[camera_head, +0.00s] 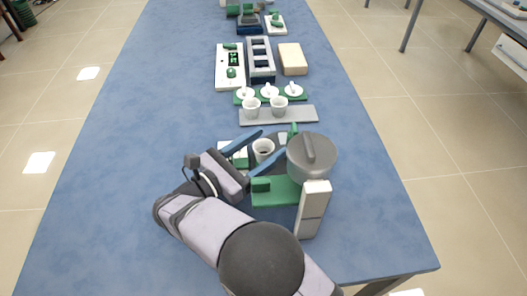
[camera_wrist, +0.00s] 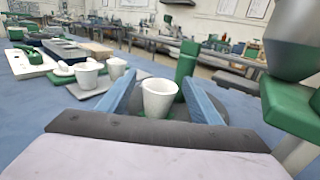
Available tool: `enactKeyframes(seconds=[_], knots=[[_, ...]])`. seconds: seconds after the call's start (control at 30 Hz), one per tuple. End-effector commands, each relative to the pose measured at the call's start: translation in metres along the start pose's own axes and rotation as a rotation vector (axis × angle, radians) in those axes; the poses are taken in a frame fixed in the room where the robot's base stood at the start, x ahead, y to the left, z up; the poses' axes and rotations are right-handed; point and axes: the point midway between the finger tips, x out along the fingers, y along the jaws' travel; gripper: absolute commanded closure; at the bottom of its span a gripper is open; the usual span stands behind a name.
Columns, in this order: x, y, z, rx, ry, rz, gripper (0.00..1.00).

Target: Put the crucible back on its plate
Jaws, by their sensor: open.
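A white crucible (camera_head: 263,148) stands upright between the two blue fingers of my gripper (camera_head: 273,142). In the wrist view the crucible (camera_wrist: 160,98) is in the middle, with a visible gap to each finger. My gripper is open around it. A dark grey round surface shows behind the crucible in the wrist view; its contact with the crucible is hidden. A flat grey plate (camera_head: 306,114) lies farther up the table with two white crucibles (camera_head: 252,107) on it. The plate also shows left in the wrist view (camera_wrist: 77,93).
A green-based device with a large grey rounded body (camera_head: 312,158) stands close right of my gripper. White lids (camera_head: 293,91) sit on a green strip behind the plate. Control boxes (camera_head: 230,66) and a beige block (camera_head: 292,59) stand farther back. The table's left side is clear.

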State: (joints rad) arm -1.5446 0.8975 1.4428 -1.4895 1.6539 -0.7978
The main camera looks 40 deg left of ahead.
Motion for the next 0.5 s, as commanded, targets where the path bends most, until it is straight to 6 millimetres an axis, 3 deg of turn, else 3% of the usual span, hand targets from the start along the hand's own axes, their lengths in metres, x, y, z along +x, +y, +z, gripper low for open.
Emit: enactKeyframes(seconds=[0.1, 0.13, 0.3, 0.5], knots=[[-0.0001, 0.0000, 0.0000, 0.000, 0.000, 0.000, 0.41], [-0.0002, 0.0000, 0.0000, 0.000, 0.000, 0.000, 0.46], [-0.0003, 0.0000, -0.0001, 0.000, 0.000, 0.000, 0.85], [-0.0004, 0.0001, 0.0001, 0.000, -0.001, 0.000, 0.88]])
